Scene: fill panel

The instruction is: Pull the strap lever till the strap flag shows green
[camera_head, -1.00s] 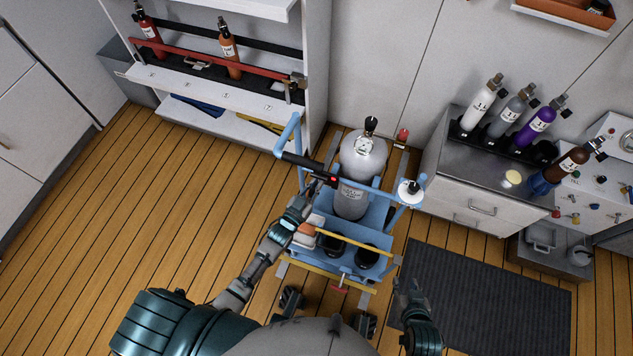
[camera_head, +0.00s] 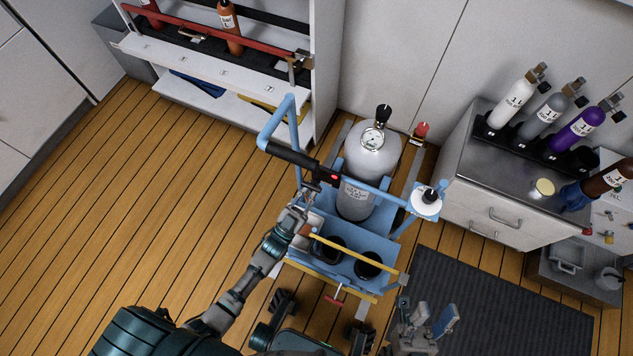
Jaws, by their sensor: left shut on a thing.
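A blue cart (camera_head: 383,243) carries a grey gas cylinder (camera_head: 372,165) with a gauge on top. My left gripper (camera_head: 316,186) is shut at the cart's handle bar, beside the black grip (camera_head: 290,155) and a small red part (camera_head: 334,178). The gripper hides the exact contact. A red T-shaped handle (camera_head: 336,298) sticks out at the cart's near side, below a yellow bar (camera_head: 358,253). A small red piece (camera_head: 421,129) stands behind the cylinder, near the wall. I cannot tell which part is the strap lever or the flag. My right gripper (camera_head: 434,318) is open and empty, right of the cart.
A counter (camera_head: 460,185) with white, grey, purple and brown bottles stands at the right. A shelf (camera_head: 200,75) with a red bar and bottles is at the upper left. A dark mat (camera_head: 500,300) lies at the lower right. The wooden floor left of the cart is clear.

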